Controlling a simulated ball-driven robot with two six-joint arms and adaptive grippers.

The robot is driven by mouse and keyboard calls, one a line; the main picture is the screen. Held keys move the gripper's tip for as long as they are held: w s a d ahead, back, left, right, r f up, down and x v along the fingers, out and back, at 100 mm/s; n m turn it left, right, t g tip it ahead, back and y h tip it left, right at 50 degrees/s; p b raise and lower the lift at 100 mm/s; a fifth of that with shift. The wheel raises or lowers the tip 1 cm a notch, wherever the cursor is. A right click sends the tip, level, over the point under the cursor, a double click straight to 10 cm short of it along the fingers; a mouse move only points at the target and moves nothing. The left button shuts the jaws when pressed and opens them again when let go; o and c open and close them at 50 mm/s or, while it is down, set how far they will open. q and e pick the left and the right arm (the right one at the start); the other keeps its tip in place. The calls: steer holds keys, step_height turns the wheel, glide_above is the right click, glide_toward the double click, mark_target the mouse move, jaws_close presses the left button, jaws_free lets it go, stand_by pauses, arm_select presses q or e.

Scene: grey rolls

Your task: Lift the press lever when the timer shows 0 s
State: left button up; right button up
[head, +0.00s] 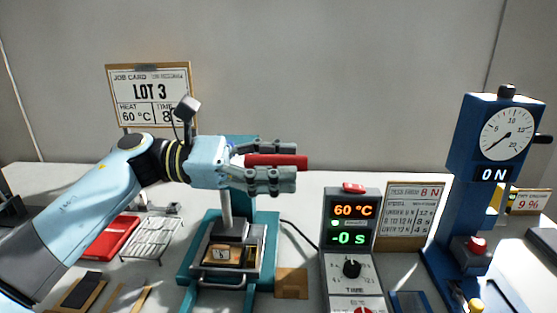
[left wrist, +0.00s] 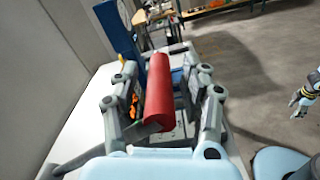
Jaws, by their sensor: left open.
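The press (head: 262,225) is a teal frame with a grey post and a platen lowered onto a small piece in its bed. Its lever has a red grip (head: 303,162), roughly level in the head view. My left gripper (head: 284,164) is open, with its fingers on either side of the red grip. In the left wrist view the grip (left wrist: 158,90) lies between the parted fingers (left wrist: 164,78); gaps show beside it. The timer box (head: 352,240) shows 60 °C in orange and a green 0 s with a dash before it. My right gripper (left wrist: 306,95) shows only small in the left wrist view.
A blue gauge stand (head: 492,165) reading 0 N is at the right. A job card (head: 150,88) reads LOT 3. A red tray (head: 108,238) and a wire rack (head: 152,238) lie left of the press.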

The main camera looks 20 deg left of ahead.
arm_select(q)
steer(key=c, duration=0.8)
jaws_close()
arm_select(e)
steer(key=shift+a, duration=0.4)
arm_select(q)
steer(key=shift+r, duration=0.15)
